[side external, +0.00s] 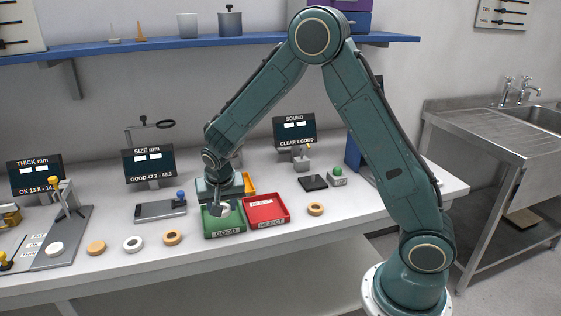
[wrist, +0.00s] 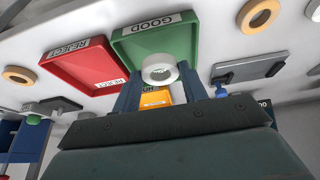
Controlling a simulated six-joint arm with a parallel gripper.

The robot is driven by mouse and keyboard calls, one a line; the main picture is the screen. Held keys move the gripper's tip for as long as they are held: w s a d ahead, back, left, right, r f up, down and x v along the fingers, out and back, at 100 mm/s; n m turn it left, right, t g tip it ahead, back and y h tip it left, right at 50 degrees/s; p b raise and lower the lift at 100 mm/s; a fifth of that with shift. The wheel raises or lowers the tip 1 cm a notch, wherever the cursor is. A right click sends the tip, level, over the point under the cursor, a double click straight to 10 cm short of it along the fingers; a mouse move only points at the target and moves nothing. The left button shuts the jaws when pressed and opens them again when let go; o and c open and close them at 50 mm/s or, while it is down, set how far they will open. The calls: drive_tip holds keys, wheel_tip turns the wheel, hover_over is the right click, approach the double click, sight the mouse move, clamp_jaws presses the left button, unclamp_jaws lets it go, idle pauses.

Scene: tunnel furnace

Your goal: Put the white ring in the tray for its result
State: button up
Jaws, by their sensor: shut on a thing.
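My gripper (side external: 219,205) is shut on a white ring (wrist: 160,68), which shows between the two fingers in the wrist view. In the side view the gripper points down over the green GOOD tray (side external: 224,234), with the held ring partly hidden by the fingers. In the wrist view the ring overlaps the near side of the green tray (wrist: 185,48); whether it touches the tray floor I cannot tell. The red REJECT tray (side external: 264,211) stands beside the green one, with no ring visible in it. A yellow tray (side external: 249,183) is behind, partly hidden by my gripper.
Several loose rings lie along the front of the bench, including a white one (side external: 133,243) and a tan one (side external: 316,209). A size gauge (side external: 160,209) is left of the trays. A black pad (side external: 313,182) is at right.

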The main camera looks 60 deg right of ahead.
sight(223, 216)
drive_tip(key=shift+f, duration=0.2)
drive_tip(key=shift+f, duration=2.05)
drive_tip(key=shift+f, duration=0.1)
drive_tip(key=o, duration=1)
drive_tip(key=v, duration=1.2)
drive_tip(key=shift+r, duration=0.2)
